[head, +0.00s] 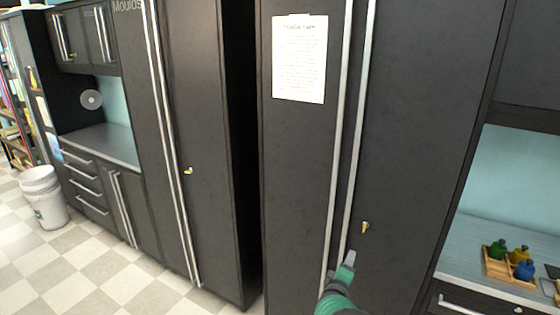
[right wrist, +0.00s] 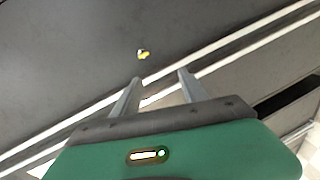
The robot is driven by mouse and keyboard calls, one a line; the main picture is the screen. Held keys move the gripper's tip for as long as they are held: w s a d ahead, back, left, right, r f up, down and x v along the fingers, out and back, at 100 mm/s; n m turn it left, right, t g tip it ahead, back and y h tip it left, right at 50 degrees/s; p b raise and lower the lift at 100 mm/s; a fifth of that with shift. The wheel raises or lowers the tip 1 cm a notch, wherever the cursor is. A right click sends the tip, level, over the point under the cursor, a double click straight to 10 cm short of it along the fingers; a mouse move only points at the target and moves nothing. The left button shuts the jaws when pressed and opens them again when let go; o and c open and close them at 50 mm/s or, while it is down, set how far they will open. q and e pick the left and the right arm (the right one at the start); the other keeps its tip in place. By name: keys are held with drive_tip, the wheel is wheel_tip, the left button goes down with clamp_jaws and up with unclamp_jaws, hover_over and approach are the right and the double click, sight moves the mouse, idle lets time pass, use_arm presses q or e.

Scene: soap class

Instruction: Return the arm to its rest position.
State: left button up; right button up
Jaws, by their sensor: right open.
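My right gripper (head: 349,258) is in front of the tall dark cabinet (head: 410,130), low beside its two long vertical handles (head: 352,130). In the right wrist view, my right gripper (right wrist: 160,80) has its two grey fingers apart, with nothing held between them. The pale handle bars (right wrist: 240,48) run slantwise behind the fingers; I cannot tell whether the fingers touch them. A yellow key (head: 365,227) sits in the right door just above the gripper, and it also shows in the wrist view (right wrist: 143,54). Both cabinet doors look closed. My left gripper is out of view.
A paper notice (head: 299,58) is on the left door. Another tall cabinet (head: 205,130) stands to the left. A wooden tray (head: 496,268) with coloured bottles is on the right counter. A white bin (head: 45,200) stands far left. The checkered floor (head: 110,270) is clear at front left.

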drive_tip(key=s+a+m+g+y, duration=0.2)
drive_tip(key=s+m+g, duration=0.1)
drive_tip(key=s, duration=1)
drive_tip(key=s+a+m+g+y, duration=0.2)
drive_tip(key=s+m+g+y, duration=0.1)
drive_tip(key=s, duration=1)
drive_tip(key=s+a+f+m+g+y, duration=0.1)
drive_tip(key=s+g, duration=0.4)
drive_tip(key=s, duration=0.8)
drive_tip(key=a+m+y, duration=0.1)
drive_tip(key=a+m, duration=0.1)
drive_tip(key=shift+s+m+y, duration=0.2)
drive_tip(key=shift+m+y, duration=0.1)
drive_tip(key=shift+m, duration=0.1)
drive_tip(key=shift+s+d, duration=0.1)
drive_tip(key=shift+d, duration=0.05)
